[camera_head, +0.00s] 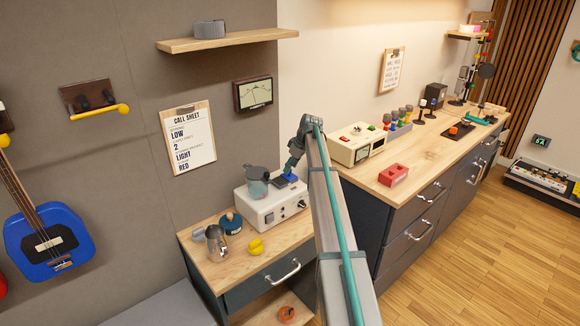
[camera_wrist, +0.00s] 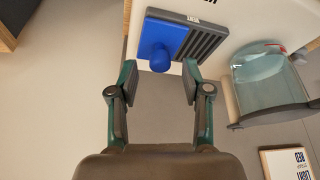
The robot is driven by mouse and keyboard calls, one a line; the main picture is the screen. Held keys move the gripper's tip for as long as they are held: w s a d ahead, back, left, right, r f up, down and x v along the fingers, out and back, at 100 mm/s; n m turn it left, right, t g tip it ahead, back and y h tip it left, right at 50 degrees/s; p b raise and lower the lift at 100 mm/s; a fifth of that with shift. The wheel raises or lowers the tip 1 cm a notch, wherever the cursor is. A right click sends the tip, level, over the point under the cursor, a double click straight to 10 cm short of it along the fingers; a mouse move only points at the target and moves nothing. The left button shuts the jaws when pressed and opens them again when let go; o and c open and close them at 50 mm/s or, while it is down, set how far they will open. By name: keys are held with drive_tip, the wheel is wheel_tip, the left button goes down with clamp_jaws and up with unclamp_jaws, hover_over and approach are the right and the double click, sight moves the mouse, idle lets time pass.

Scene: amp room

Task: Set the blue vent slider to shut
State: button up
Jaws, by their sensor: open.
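The blue vent slider (camera_wrist: 165,40) is a flat blue plate with a round knob (camera_wrist: 160,60). In the wrist view it covers the left part of a dark vent (camera_wrist: 205,47); the slats on the right part show. The vent is on top of a white box (camera_head: 268,212), and the slider also shows small in the head view (camera_head: 288,178). My gripper (camera_wrist: 160,80) is open and empty. Its fingertips are at either side of the knob's line, just short of it in the picture; no contact shows. In the head view my gripper (camera_head: 292,166) is just above the vent.
A grey-green pot (camera_head: 257,184) stands on the white box beside the vent, and also shows in the wrist view (camera_wrist: 265,80). A metal jug (camera_head: 217,243), a dark round tin (camera_head: 231,223) and a yellow item (camera_head: 256,247) are on the wooden desk. A cream device (camera_head: 356,145) is on the right counter.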

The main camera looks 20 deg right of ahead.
drive_tip(key=shift+x, duration=0.85)
drive_tip(key=shift+c, duration=0.2)
clamp_jaws()
